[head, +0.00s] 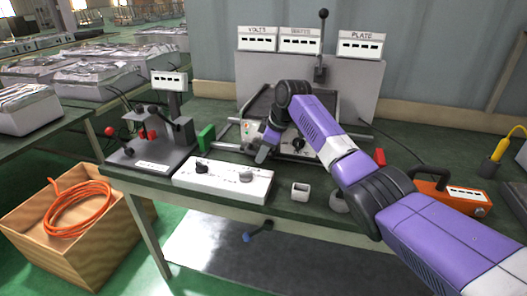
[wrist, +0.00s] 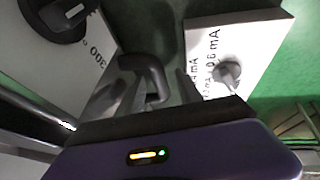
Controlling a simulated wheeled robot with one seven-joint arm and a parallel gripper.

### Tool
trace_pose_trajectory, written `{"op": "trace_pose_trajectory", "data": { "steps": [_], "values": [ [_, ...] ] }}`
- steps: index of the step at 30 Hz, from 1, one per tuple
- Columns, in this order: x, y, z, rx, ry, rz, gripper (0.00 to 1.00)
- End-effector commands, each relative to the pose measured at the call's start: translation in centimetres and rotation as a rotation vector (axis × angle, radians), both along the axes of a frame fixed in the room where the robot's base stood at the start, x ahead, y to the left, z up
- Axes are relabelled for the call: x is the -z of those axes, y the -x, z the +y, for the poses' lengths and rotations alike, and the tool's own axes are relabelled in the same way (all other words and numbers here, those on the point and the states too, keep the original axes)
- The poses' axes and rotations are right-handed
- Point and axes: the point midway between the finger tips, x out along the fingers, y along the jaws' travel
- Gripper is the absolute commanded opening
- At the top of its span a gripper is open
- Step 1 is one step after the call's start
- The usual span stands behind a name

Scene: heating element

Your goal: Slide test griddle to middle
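The test griddle (head: 262,106) stands on the green bench, in front of the grey meter panel, largely hidden behind my arm. Its pale front with a black dial (head: 298,143) shows below the arm. In the wrist view, a pale face with a black dial (wrist: 58,18) and the mark 300 is at upper left. A dark, bent handle (wrist: 143,66) stands out beside it. My gripper (head: 264,152) is low at the griddle's front left. In the wrist view, my gripper (wrist: 160,92) looks open, its fingers on either side of the handle; contact cannot be told.
A white control box (head: 222,180) with knobs lies just in front of my gripper. A small white square ring (head: 300,192) lies near the front edge. An orange box (head: 450,196) is at right.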

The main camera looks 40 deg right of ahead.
Motion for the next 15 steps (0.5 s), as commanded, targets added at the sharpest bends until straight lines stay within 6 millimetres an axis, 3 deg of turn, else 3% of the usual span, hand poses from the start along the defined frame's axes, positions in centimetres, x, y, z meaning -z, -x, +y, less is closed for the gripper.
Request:
{"op": "trace_pose_trajectory", "data": {
  "steps": [9, 15],
  "values": [
    [-0.2, 0.1, 0.0, 0.000, 0.000, -0.001, 0.41],
    [-2.4, 1.0, -0.3, -0.001, 0.000, -0.005, 0.41]
  ]
}}
